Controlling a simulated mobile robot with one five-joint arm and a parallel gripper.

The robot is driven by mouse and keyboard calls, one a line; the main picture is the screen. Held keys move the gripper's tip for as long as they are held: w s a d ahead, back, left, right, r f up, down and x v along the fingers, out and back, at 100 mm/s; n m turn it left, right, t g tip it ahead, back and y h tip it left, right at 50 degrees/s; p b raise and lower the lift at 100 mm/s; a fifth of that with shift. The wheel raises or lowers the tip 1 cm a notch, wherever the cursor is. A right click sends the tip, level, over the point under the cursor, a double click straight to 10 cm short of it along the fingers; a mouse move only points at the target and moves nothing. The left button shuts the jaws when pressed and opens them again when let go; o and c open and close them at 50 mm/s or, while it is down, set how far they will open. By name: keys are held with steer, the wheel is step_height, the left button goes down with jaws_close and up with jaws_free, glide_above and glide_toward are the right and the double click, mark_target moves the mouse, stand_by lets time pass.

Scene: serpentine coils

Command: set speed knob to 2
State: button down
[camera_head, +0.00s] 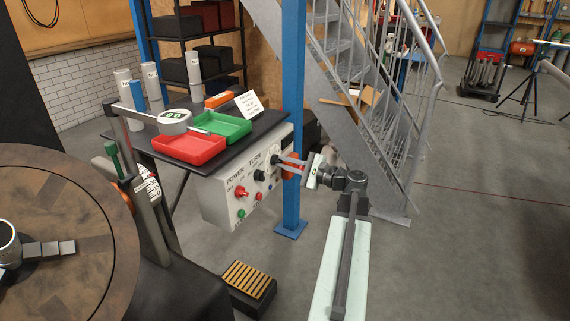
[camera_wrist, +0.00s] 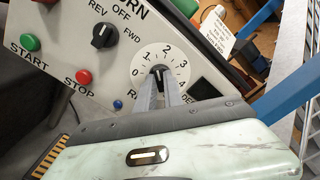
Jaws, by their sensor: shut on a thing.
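The speed knob (camera_wrist: 159,72) is small and black, at the centre of a white dial (camera_wrist: 150,53) marked 0 to 4 in the wrist view. My gripper (camera_wrist: 160,82) has one finger on each side of the knob and is shut on it. The knob's pointer seems to point upward, around 1 to 2, but the fingers partly hide it and I cannot tell the exact mark. In the head view my gripper (camera_head: 279,161) reaches the right part of the grey control panel (camera_head: 217,205) from the right.
Left of the dial are a black turn knob (camera_wrist: 104,35), a green start button (camera_wrist: 30,43) and a red stop button (camera_wrist: 84,77). A red power knob (camera_head: 241,192) is farther left. Red (camera_head: 188,148) and green trays sit above the panel.

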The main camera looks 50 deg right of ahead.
steer(key=m, duration=0.5)
stand_by(0.6)
steer(key=c, duration=1.5)
jaws_free()
steer(key=shift+o, duration=0.2)
steer(key=v, duration=0.7)
steer(key=shift+s, duration=0.4)
steer(key=shift+d, duration=0.1)
